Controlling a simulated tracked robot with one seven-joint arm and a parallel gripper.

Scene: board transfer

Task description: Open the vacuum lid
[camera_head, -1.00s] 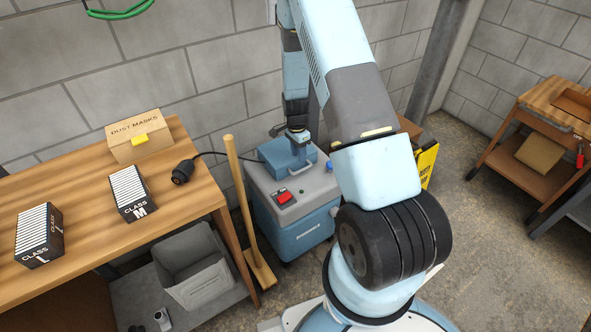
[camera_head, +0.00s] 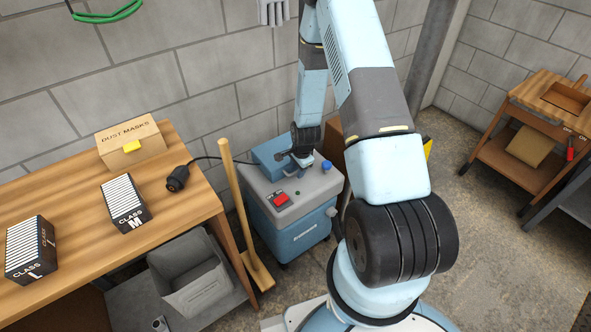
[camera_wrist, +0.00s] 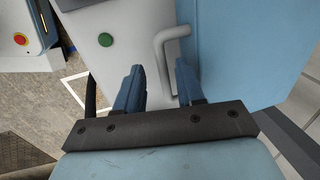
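The vacuum (camera_head: 300,232) is a grey and blue box on the floor against the wall. Its blue lid (camera_head: 267,153) lies down on the grey top, at the back left. In the wrist view the lid (camera_wrist: 235,55) fills the right side, and a grey bent handle (camera_wrist: 160,50) stands out from its edge. My gripper (camera_head: 303,160) is low over the vacuum top beside the lid. In the wrist view my gripper (camera_wrist: 158,88) is open, with the handle's end reaching between its two blue fingers. Whether a finger touches the handle cannot be told.
The vacuum top carries a red switch (camera_head: 281,199), a green button (camera_wrist: 105,40) and a blue knob (camera_head: 326,166). A wooden-handled tool (camera_head: 236,195) leans left of it. A workbench (camera_head: 85,210) with filter boxes stands left. A wooden cart (camera_head: 540,120) is far right, with clear floor before it.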

